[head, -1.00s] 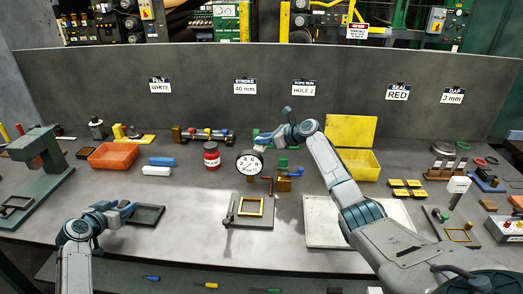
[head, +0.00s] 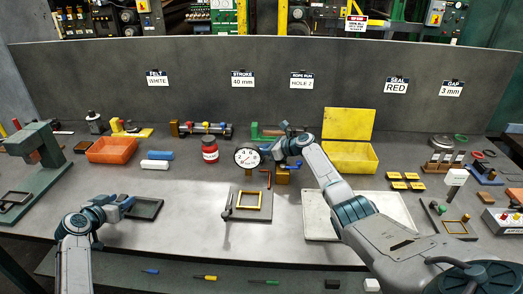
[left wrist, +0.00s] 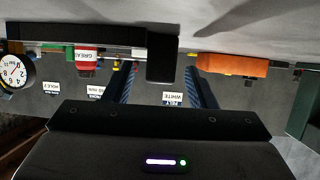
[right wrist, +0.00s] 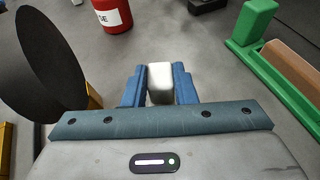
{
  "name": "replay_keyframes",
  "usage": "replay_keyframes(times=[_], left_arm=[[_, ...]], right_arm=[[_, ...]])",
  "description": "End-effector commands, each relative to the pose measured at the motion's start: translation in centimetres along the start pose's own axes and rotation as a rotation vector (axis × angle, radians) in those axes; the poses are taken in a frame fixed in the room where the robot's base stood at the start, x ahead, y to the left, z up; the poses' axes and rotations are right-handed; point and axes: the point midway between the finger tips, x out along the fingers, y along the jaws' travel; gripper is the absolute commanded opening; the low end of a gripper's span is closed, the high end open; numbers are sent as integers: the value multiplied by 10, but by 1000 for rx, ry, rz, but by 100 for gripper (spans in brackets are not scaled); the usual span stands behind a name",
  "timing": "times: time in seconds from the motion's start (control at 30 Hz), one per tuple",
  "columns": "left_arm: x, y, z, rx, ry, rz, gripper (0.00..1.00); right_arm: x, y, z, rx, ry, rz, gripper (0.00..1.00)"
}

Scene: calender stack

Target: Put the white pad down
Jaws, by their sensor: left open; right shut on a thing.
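The white pad (right wrist: 159,82) is a small pale block between the blue fingers of my right gripper (right wrist: 160,88) in the right wrist view. My right gripper is shut on it. In the head view this gripper (head: 272,153) is just right of the round dial (head: 248,157), above a small brass fixture (head: 283,177), and the pad is hard to make out. Whether the pad touches anything below is unclear. My left gripper (head: 128,203) is open and empty beside a dark tray (head: 148,208); its spread fingers show in the left wrist view (left wrist: 162,88).
A red jar (head: 210,152) stands left of the dial. A green holder with a copper-coloured roller (right wrist: 265,62) lies right of the right gripper. A white bar (head: 155,165), blue bar (head: 160,155) and orange bin (head: 112,150) are at left. A pale board (head: 318,222) lies in front.

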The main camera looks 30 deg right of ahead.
Motion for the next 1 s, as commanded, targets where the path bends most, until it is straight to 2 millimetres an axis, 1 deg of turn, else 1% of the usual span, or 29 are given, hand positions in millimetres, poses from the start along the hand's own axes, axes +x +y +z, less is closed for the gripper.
replay_keyframes(times=[0.33, 0.37, 0.43, 0.47, 0.7, 0.8, 0.93, 1.0], left_arm=[[0, 0, 0, 0, 0, 0, 51], [0, 0, 0, 0, 0, 0, 51], [0, 0, 0, 0, 0, 0, 51], [0, 0, 0, 0, 0, 0, 51], [0, 0, 0, 0, 0, 0, 51], [0, 0, 0, 0, 0, 0, 51], [0, 0, 0, 0, 0, 0, 51], [0, 0, 0, 0, 0, 0, 51]], right_arm=[[2, 0, -2, -1, -1, 0, 0], [1, 0, -2, -1, -1, 0, 31], [1, 0, -2, -1, -1, 0, 44], [1, 0, -2, -1, -1, 0, 47], [1, 0, -2, -1, 0, 0, 47], [0, 0, 1, -2, 0, 0, 47], [-13, -1, -1, -3, 1, -1, 47], [-24, -1, -1, -5, 2, -2, 47]])
